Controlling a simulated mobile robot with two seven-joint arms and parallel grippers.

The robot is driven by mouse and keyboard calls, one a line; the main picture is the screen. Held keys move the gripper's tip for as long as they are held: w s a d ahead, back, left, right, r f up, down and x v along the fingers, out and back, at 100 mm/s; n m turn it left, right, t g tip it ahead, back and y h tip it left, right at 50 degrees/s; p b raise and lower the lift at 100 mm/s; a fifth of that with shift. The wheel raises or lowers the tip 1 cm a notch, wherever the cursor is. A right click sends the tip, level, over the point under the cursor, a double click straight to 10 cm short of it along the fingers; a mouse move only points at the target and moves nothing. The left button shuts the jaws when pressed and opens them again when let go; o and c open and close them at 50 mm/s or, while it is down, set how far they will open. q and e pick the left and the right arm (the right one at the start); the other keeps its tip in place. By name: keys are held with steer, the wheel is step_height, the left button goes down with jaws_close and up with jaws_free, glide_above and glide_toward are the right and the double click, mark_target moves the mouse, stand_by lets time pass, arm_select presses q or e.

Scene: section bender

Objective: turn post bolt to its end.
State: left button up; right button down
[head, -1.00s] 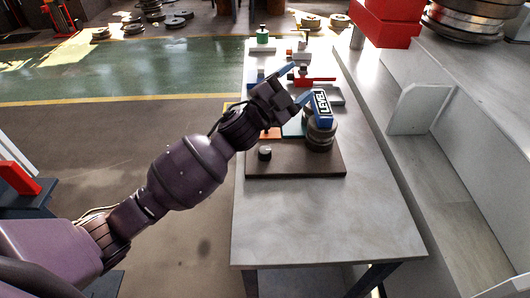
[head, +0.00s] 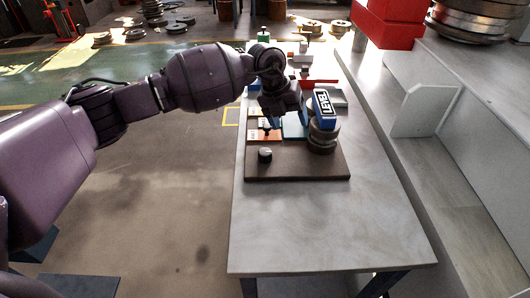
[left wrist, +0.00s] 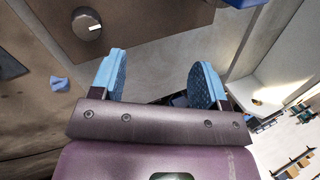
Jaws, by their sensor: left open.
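A short dark round knob (head: 265,155) with a light mark stands upright on the brown board (head: 300,168), near its left edge; I take it for the post bolt, though no label shows this. It also appears in the left wrist view (left wrist: 86,24), beyond the left finger and apart from it. My right gripper is not in view.
A stack of metal discs (head: 322,138) with a blue LEVEL block (head: 323,105) stands right of my left gripper. An orange plate (head: 262,136) lies beyond the knob. The near half of the grey table (head: 310,225) is clear. Red boxes (head: 388,25) stand at the far right.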

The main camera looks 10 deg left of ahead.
mark_target(265, 152)
arm_select(q)
steer(key=a+f+n+y, duration=0.2)
steer(key=a+n+y, duration=0.15)
steer(key=a, duration=0.25)
steer(key=shift+m+g+y, duration=0.25)
steer(key=shift+g+y, duration=0.1)
steer(key=shift+g, duration=0.05)
steer(key=f, duration=0.7)
steer(key=f+b, duration=0.1)
steer(key=f, duration=0.2)
steer(key=shift+s+f, duration=0.15)
steer(key=shift+s, duration=0.25)
steer(key=c, duration=0.9)
